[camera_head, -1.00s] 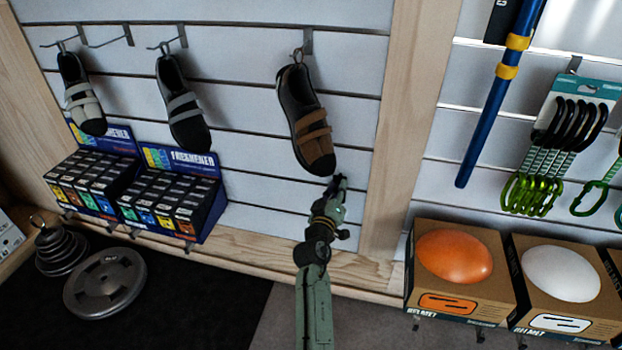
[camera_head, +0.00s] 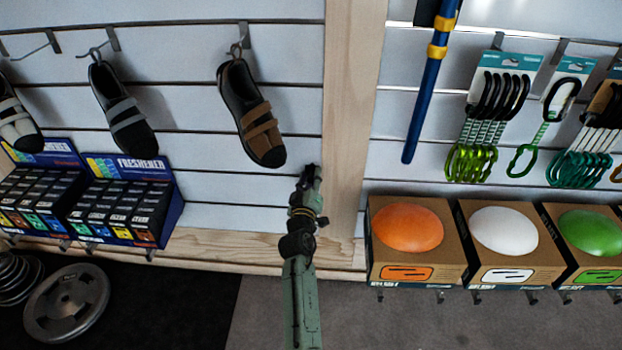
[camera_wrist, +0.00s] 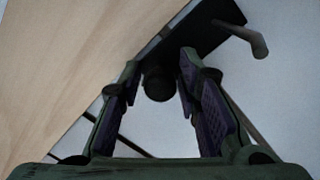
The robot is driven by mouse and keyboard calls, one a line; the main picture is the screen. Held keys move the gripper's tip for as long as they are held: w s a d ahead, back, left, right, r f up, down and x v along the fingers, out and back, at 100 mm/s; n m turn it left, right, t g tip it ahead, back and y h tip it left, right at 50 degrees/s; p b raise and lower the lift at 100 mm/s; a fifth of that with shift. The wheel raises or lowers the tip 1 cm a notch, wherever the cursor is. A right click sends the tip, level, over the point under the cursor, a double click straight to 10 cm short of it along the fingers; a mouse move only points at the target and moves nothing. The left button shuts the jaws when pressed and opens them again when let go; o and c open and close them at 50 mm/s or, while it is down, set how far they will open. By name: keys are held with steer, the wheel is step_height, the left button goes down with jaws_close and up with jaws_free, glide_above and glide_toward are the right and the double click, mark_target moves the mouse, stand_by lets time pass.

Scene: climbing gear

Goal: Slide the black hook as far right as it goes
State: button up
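In the wrist view, a dark flat plate (camera_wrist: 205,28) with a peg (camera_wrist: 243,39) sticking out sits at the top right, against the white wall and the wooden post. It may be the black hook; I cannot be sure. My gripper (camera_wrist: 160,68) has its two purple-padded fingers apart, with a dark round end (camera_wrist: 158,84) between them. I cannot tell whether that belongs to the hook or whether the fingers touch it. In the head view my gripper (camera_head: 312,172) is upright before the slatted wall, just left of the post; no black hook is distinguishable there.
The wooden post (camera_head: 348,120) stands just right of my gripper. A brown-black shoe (camera_head: 250,115) hangs to its left. Helmet boxes (camera_head: 400,272), a blue pole (camera_head: 428,100) and carabiner packs (camera_head: 490,110) are beyond the post. Freshener boxes (camera_head: 125,205) sit lower left.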

steer(key=shift+o, duration=0.8)
steer(key=shift+s, duration=0.1)
steer(key=shift+s+a, duration=0.1)
steer(key=shift+s, duration=0.2)
steer(key=s+a, duration=0.1)
steer(key=s, duration=1)
steer(key=shift+s+a, duration=0.1)
